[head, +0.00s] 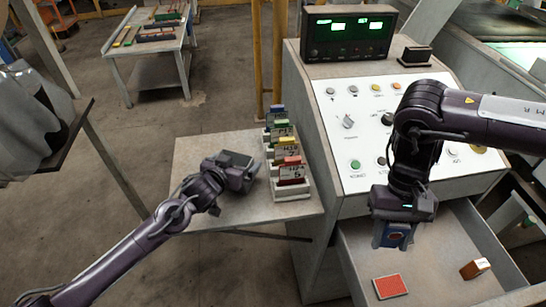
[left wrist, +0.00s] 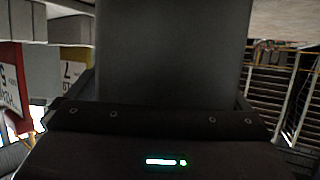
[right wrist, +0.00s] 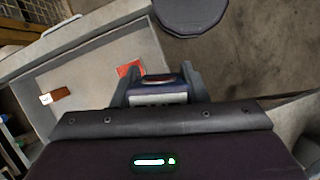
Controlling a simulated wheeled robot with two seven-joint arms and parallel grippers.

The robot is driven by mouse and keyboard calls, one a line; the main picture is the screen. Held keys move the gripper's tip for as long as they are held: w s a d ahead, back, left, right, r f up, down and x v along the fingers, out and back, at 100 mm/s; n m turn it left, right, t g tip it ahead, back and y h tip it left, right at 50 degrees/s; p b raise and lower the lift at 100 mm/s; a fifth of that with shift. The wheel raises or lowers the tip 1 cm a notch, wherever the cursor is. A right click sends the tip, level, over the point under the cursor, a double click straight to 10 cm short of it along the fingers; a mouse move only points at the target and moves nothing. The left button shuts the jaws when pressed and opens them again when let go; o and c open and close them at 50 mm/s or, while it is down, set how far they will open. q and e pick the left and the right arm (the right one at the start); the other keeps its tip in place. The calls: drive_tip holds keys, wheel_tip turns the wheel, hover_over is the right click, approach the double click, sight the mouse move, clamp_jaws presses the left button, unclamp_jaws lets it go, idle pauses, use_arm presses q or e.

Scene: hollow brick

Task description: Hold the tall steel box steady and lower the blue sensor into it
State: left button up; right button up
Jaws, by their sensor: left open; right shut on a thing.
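My right gripper (head: 393,222) is shut on the blue sensor (head: 396,237), held above the open drawer. In the right wrist view the sensor (right wrist: 160,97) sits between the two fingers, showing a pale face and a dark blue top edge. My left gripper (head: 238,168) is open at the small grey table beside the console. A dark grey upright surface, seemingly the tall steel box (left wrist: 170,50), fills the middle of the left wrist view, between or just beyond the fingers. I cannot tell whether the fingers touch it. Its opening is hidden in that view.
The grey table (head: 210,145) carries a row of coloured tagged blocks (head: 290,170) right of my left gripper. The open drawer (head: 440,260) holds a red card (head: 389,286) and a brown block (head: 475,268). The console (head: 360,125) stands between table and right arm.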

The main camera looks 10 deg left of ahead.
use_arm(q)
drive_tip(key=shift+w+a+f, duration=0.1)
drive_tip(key=shift+w+a, duration=0.05)
drive_tip(key=shift+w, duration=0.05)
use_arm(e)
drive_tip(key=shift+a, duration=0.2)
